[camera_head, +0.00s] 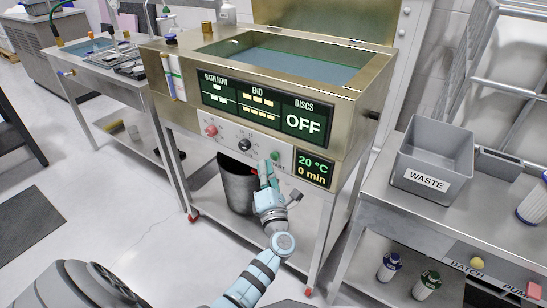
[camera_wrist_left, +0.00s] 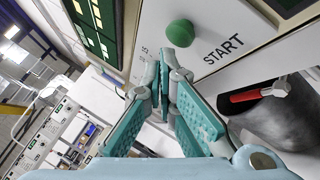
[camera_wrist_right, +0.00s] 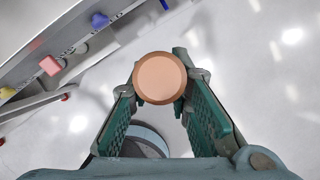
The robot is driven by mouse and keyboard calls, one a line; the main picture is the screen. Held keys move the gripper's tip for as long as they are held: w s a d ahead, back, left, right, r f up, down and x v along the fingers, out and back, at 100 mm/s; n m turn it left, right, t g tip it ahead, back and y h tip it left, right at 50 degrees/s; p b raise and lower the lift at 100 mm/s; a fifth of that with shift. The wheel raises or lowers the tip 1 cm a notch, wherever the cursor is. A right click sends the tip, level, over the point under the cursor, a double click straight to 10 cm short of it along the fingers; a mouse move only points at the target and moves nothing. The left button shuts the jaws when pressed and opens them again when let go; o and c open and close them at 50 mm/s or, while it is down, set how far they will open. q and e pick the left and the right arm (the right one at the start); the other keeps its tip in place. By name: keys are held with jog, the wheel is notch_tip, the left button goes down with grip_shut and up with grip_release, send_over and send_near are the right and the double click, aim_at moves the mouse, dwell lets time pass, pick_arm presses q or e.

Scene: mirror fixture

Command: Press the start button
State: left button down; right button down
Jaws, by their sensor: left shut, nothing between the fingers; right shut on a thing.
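The green start button (camera_head: 275,155) is on the light front panel of the bath machine (camera_head: 222,130), at the right of a black knob. It also shows in the left wrist view (camera_wrist_left: 180,32), beside the word START. My left gripper (camera_head: 267,172) is shut and empty, its tips close below the button. The left wrist view shows the tips (camera_wrist_left: 166,62) just short of the button's edge; I cannot tell whether they touch. My right gripper (camera_wrist_right: 160,95) is shut on a copper-coloured round thing (camera_wrist_right: 160,78), seen end-on; the head view does not clearly show it.
The display (camera_head: 303,123) reads OFF. A red-handled tap (camera_wrist_left: 255,94) sits right of my left gripper, above a dark bin (camera_head: 236,187). A grey waste box (camera_head: 420,180) stands on the right table. The floor in front is clear.

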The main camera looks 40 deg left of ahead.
pick_arm(q)
jog(key=shift+w, duration=0.15)
jog(key=shift+w, duration=0.25)
pick_arm(e)
jog(key=shift+f, duration=0.2)
pick_arm(q)
jog(key=shift+w+b, duration=0.45)
jog(key=shift+w, duration=0.05)
pick_arm(e)
jog(key=shift+f, duration=0.25)
dwell(0.3)
pick_arm(q)
jog(key=shift+s, duration=0.1)
pick_arm(e)
jog(key=shift+r, duration=0.1)
pick_arm(q)
jog(key=shift+s+p, duration=0.55)
jog(key=shift+s, duration=0.25)
pick_arm(e)
jog(key=shift+r, duration=0.45)
pick_arm(q)
jog(key=shift+s, duration=0.1)
